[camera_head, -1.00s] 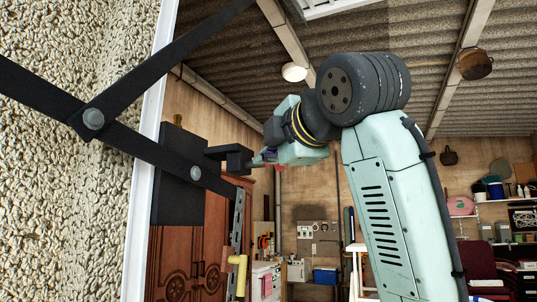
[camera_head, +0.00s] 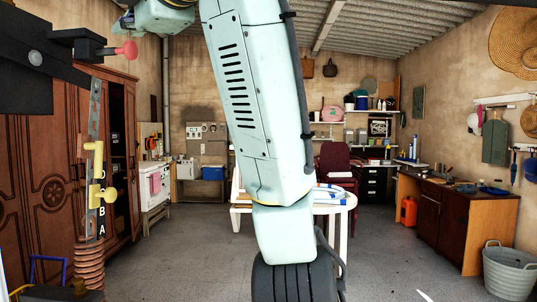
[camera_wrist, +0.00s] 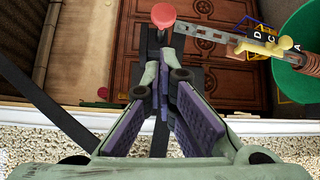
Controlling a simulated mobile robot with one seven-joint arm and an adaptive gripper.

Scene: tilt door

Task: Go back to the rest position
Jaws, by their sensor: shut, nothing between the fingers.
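My gripper shows in the wrist view (camera_wrist: 162,80), with its purple-padded fingers shut together and nothing between them. A red knob (camera_wrist: 163,15) on a dark handle lies just beyond the fingertips in that view, apart from them. In the head view the red knob (camera_head: 128,50) sticks out to the right from a black block (camera_head: 25,65) at the upper left. A perforated metal strip (camera_head: 95,112) with a yellow handle (camera_head: 93,158) and letters hangs below the block.
A wooden wardrobe (camera_head: 40,165) stands at the left. A white table (camera_head: 344,205) is partly hidden behind my arm. A workbench (camera_head: 455,215) and a metal bucket (camera_head: 508,270) stand at the right. The grey floor (camera_head: 400,260) between is mostly clear.

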